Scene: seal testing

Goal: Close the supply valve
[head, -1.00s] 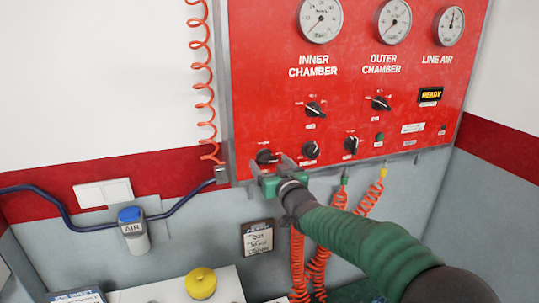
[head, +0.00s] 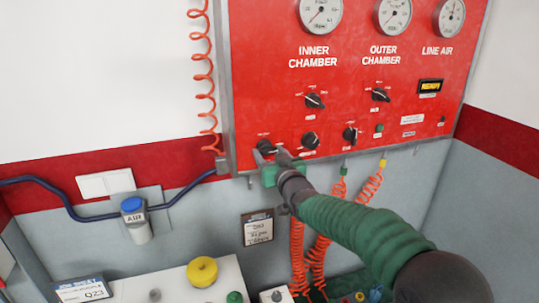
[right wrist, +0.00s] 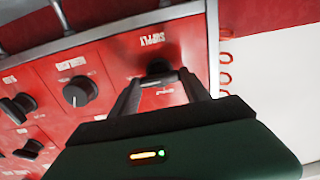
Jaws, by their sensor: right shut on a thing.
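The supply valve is a black knob (head: 265,147) at the lower left corner of the red panel (head: 340,75). In the right wrist view the same knob (right wrist: 158,71) shows under an upside-down label reading SUPPLY. My right gripper (head: 270,157), with its green body, is shut on this knob. In the right wrist view its two dark fingers (right wrist: 160,88) stand on either side of the knob. The knob's exact turn position is hard to read, as the fingers partly hide it. My left gripper is not in view.
Other black knobs (head: 310,140) sit close to the right on the panel, below several gauges (head: 392,15). Coiled orange hoses (head: 318,250) hang below. A blue-capped AIR fitting (head: 134,218) is on the wall. A yellow knob (head: 202,271) stands on the bench below.

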